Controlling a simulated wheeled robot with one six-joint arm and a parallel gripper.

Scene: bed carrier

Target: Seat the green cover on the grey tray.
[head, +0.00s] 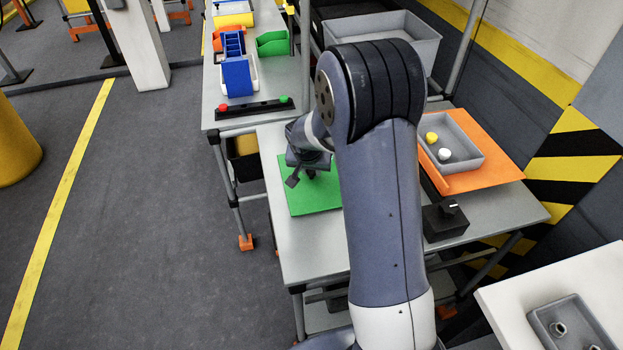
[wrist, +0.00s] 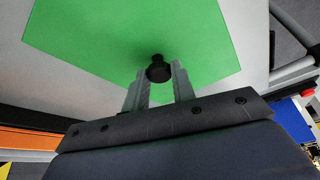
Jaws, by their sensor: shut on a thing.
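The green cover (head: 313,197) is a flat green sheet near the left edge of the grey table, partly hidden by my arm in the head view. In the wrist view the green cover (wrist: 100,40) fills much of the upper picture, with a black knob (wrist: 158,68) on it. My gripper (wrist: 157,78) is shut on the knob of the cover. In the head view my gripper (head: 308,172) is over the cover. I cannot tell whether the cover touches the table. The grey tray (head: 470,165) lies to the right on an orange board, with a yellow and a white round piece in it.
The orange board (head: 500,175) is under the tray. A black box with a knob (head: 445,219) stands in front of it. A large grey bin (head: 415,33) stands behind. A black bar with red and green buttons (head: 250,110) lies on the table at the back left.

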